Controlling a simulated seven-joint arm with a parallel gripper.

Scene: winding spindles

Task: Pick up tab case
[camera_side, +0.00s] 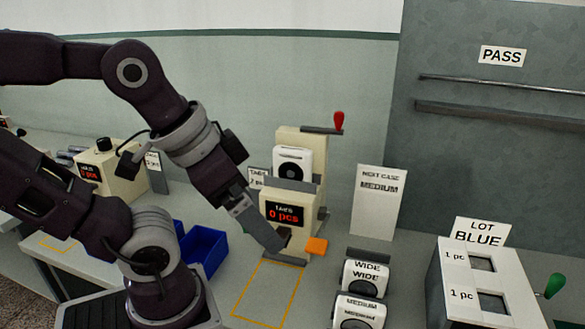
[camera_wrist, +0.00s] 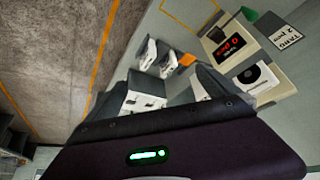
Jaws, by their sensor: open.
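The tabs station (camera_side: 284,213) is a cream machine with a red "0 pcs" display. It also shows in the wrist view (camera_wrist: 232,46). A white case with a round black centre (camera_side: 292,166) sits upright in its upper part, and it also shows at the right of the wrist view (camera_wrist: 252,75). I take this for the tab case, but its label cannot be read. My gripper (camera_side: 268,236) is open, low in front of the station and below the white case. Its far finger is hidden in the side view.
An orange lever (camera_side: 316,246) sticks out at the station's foot. White cases marked WIDE (camera_side: 365,278) and MEDIUM (camera_side: 359,312) stand to the right. A white two-slot box (camera_side: 477,281) is farther right. A blue bin (camera_side: 205,247) is at left. The yellow-outlined bench area (camera_side: 268,293) is clear.

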